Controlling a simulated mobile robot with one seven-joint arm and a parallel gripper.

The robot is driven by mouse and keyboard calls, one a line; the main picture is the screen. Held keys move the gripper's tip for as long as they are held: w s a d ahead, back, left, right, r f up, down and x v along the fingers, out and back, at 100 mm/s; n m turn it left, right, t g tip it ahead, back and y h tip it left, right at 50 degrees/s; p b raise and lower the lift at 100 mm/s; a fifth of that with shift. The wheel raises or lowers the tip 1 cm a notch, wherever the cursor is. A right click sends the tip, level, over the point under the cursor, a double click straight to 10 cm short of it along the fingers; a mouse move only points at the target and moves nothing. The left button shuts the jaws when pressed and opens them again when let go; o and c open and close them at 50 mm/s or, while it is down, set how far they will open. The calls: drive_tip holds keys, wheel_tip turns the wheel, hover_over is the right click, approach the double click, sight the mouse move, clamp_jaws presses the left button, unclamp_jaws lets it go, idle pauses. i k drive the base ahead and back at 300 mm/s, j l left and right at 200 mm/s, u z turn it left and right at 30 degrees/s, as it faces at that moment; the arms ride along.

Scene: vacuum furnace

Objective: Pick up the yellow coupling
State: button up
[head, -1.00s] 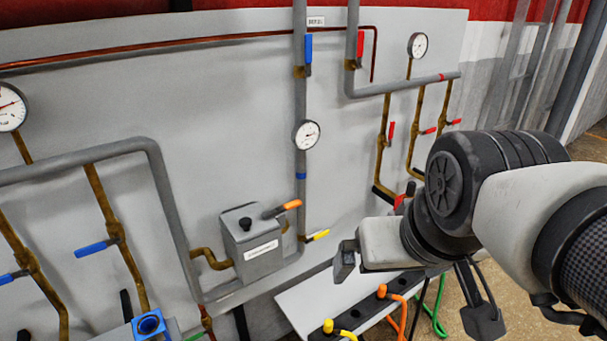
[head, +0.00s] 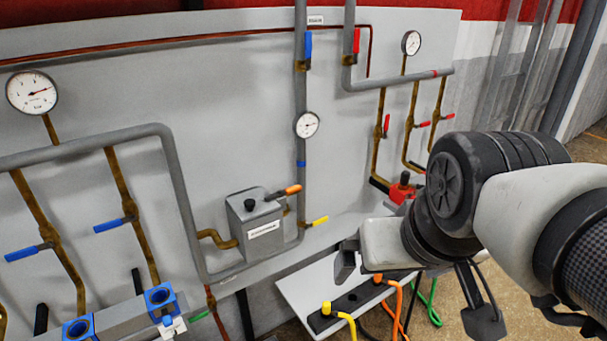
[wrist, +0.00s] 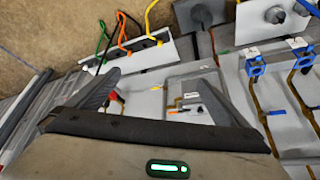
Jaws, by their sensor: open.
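The yellow coupling (head: 327,309) stands at the left end of a black strip on a white shelf (head: 292,291), low in the head view. A yellow hose runs from it. In the wrist view the yellow coupling (wrist: 159,43) is near the top middle, with its hose rising toward the top edge. My gripper (head: 348,262) is above and apart from the shelf; its far finger is hidden in the head view. In the wrist view both fingers of my gripper (wrist: 163,72) are spread, with nothing held between them.
An orange coupling (head: 378,278) with an orange hose sits right of the yellow one, with a green hose (head: 432,307) further right. Behind is a grey panel with pipes, gauges and valve handles, including a grey box (head: 255,228). Blue fittings (head: 160,297) are at lower left.

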sight(326, 312)
drive_tip(key=k, duration=0.3)
drive_tip(key=i+l+u, duration=0.5)
drive_tip(key=i+l, duration=0.15)
drive_tip(key=i+l+u, duration=0.25)
drive_tip(key=l, duration=0.2)
drive_tip(key=i+l+u, duration=0.25)
drive_tip(key=l, duration=0.25)
drive_tip(key=i+j, duration=0.05)
